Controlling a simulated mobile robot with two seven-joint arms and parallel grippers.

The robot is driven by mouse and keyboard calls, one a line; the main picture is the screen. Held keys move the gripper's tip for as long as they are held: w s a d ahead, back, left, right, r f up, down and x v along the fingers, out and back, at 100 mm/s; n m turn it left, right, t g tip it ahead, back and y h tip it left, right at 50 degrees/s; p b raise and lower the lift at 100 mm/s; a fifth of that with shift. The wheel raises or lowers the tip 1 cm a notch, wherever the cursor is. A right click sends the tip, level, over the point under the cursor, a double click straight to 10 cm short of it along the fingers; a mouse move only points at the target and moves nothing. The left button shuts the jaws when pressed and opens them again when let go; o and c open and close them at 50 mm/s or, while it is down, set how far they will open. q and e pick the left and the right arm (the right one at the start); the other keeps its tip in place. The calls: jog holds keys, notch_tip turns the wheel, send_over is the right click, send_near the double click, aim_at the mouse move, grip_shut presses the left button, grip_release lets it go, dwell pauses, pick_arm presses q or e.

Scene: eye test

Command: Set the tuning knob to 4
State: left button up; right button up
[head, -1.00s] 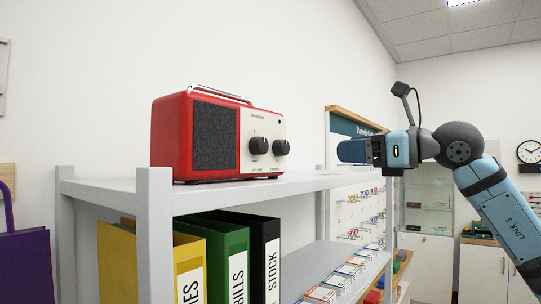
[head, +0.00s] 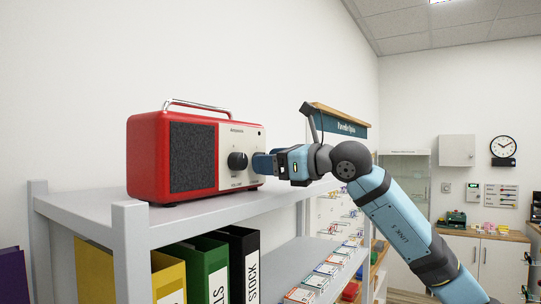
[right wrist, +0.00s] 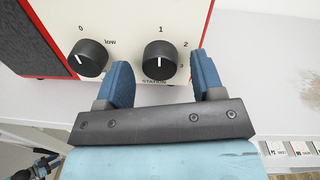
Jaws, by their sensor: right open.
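The red radio (head: 146,155) stands on the top shelf, its cream front panel (head: 232,135) facing right. In the right wrist view, the tuning knob (right wrist: 160,58) is black, above the word STATION, with 1, 2 and 3 printed around it. Its white mark points up, about at the 1. A 4 is not visible. My right gripper (head: 262,163) is at the front panel and hides this knob in the head view. In the wrist view its blue fingers (right wrist: 162,75) are open, one on each side of the knob, with gaps.
A second black knob (head: 238,161), marked 0 and low, sits close to the left finger in the wrist view. The grey shelf (head: 185,215) runs under the radio. Binders (head: 205,268) and small boxes (head: 327,269) stand below. The shelf right of the radio is clear.

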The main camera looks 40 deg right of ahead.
jog(key=c, duration=0.9)
jog(key=shift+c, duration=0.2)
